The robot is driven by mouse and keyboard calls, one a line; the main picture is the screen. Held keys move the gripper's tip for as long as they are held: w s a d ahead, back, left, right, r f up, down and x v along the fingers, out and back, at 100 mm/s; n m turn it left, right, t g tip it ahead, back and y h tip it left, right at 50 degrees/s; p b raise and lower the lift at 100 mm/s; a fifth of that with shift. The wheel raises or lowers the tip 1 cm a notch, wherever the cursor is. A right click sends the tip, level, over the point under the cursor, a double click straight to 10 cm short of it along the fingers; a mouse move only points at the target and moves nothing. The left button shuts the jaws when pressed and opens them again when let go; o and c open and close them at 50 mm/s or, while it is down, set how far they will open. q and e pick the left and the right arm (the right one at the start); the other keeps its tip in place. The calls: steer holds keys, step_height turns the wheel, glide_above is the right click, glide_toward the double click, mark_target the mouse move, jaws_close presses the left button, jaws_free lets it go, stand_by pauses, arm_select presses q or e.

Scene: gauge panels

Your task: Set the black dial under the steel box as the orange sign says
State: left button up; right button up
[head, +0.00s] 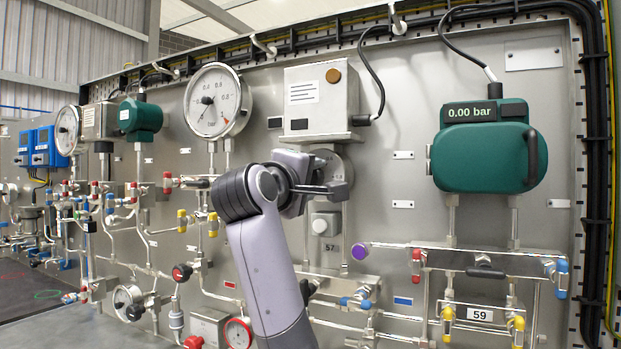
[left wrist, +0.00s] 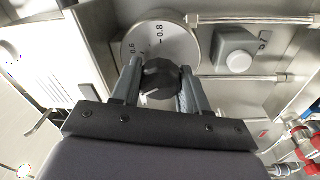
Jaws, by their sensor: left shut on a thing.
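The steel box (head: 318,105) is on the grey panel in the head view, with a white label and a round brown-orange cap. Below it, a round scale plate (head: 335,160) shows partly behind my left gripper (head: 333,188). In the left wrist view, the black dial (left wrist: 157,82) sits in front of the scale plate (left wrist: 172,36), where 0.6 and 0.8 can be read. My left gripper's fingers (left wrist: 160,76) are on either side of the dial, shut on it. A white mark shows low on the dial. I see no readable orange sign. My right gripper is not in view.
A grey block with a white button (head: 326,222) is just below the dial. A large round gauge (head: 217,100) is left of the box, and a green device reading 0.00 bar (head: 489,145) is to the right. Pipes and valves (head: 465,260) run along the lower panel.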

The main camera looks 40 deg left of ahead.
arm_select(q)
steer(key=o, duration=1)
steer(key=shift+o, duration=0.2)
steer(key=b+v, duration=0.2)
steer(key=v, duration=0.5)
steer(key=shift+s, duration=0.15)
